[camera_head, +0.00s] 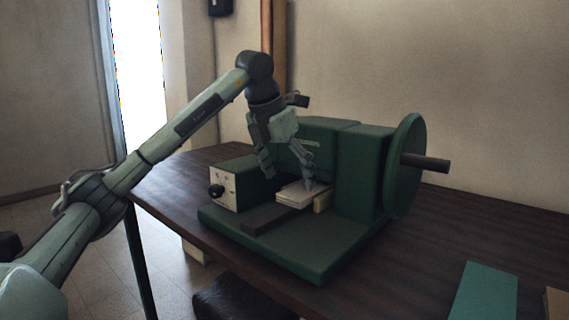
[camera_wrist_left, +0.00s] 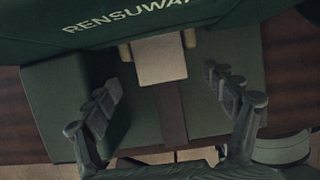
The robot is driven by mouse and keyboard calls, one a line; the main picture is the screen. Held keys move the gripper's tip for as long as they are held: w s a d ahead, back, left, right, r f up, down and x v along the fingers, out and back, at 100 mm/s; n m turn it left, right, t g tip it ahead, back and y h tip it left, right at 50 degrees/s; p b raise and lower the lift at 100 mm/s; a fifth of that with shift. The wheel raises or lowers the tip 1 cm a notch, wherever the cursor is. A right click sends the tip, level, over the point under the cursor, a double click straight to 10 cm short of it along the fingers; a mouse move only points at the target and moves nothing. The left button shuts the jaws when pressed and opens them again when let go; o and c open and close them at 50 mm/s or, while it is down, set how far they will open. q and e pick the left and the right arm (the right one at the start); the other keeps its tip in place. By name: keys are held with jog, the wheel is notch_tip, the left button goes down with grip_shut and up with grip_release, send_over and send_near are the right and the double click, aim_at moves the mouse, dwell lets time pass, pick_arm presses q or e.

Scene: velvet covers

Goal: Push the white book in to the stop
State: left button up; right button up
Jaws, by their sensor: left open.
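The white book (camera_head: 298,195) lies flat on the bed of a dark green machine (camera_head: 362,165), between low tan guides (camera_head: 321,203). In the left wrist view the book (camera_wrist_left: 160,62) sticks out from under the machine's lettered green body (camera_wrist_left: 110,22). Its far end is hidden there, and I cannot make out a stop. My left gripper (camera_head: 290,179) is open above the book's near end. My right gripper is not in view.
A dark strip (camera_head: 270,219) runs along the green base in front of the book. A box with a black knob (camera_head: 225,189) stands to the left. A large green wheel with a handle (camera_head: 405,165) is at the right. A teal book (camera_head: 484,292) lies on the brown table.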

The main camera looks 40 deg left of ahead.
aim_at(294, 194)
pick_arm(q)
jog(key=shift+x, duration=1.85)
jog(key=shift+c, duration=0.3)
jog(key=c, duration=1.2)
jog(key=o, duration=1.3)
jog(key=shift+c, duration=0.2)
jog(key=v, duration=1.2)
